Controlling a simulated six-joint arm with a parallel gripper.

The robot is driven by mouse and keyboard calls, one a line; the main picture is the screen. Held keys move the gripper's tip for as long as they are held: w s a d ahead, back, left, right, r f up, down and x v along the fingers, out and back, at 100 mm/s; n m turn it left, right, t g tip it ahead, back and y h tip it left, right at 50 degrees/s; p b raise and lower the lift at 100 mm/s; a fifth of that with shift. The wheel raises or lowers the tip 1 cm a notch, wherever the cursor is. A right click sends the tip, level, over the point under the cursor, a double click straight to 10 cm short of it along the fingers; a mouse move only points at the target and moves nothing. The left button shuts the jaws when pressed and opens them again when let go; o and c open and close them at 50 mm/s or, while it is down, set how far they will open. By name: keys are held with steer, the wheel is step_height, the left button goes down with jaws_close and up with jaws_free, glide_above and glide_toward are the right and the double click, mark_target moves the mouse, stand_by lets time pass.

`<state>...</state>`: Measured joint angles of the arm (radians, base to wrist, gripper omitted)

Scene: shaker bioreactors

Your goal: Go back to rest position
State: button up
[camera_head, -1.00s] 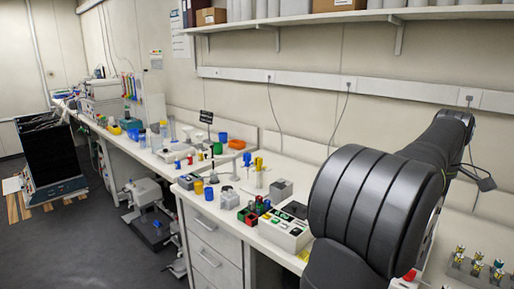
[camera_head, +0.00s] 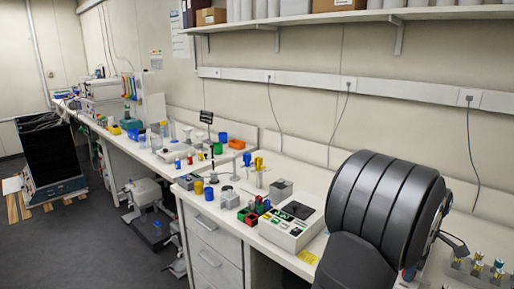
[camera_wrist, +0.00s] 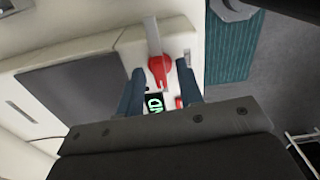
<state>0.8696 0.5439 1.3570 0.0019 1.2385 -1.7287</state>
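My gripper (camera_wrist: 160,66) shows in the wrist view with its two dark fingers apart and nothing held between them. A white device with a red part (camera_wrist: 161,73) and a grey lever (camera_wrist: 152,35) shows beyond and between the fingertips. I cannot tell the distance between them. A small dark display (camera_wrist: 154,104) with green characters shows between the fingers. In the head view my arm's large dark link fills the lower right, and my gripper is not visible there.
A white instrument (camera_head: 292,228) with buttons stands on the bench just left of my arm. A rack with several small vials (camera_head: 479,264) is at the right. A shelf (camera_head: 350,17) runs along the wall above.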

step_height(320, 180, up, 17)
step_height(320, 180, down, 8)
steer(key=m, duration=1.3)
steer(key=shift+w+d, duration=0.25)
steer(key=shift+d, duration=0.1)
steer(key=shift+f, duration=0.1)
steer(key=shift+o, duration=0.5)
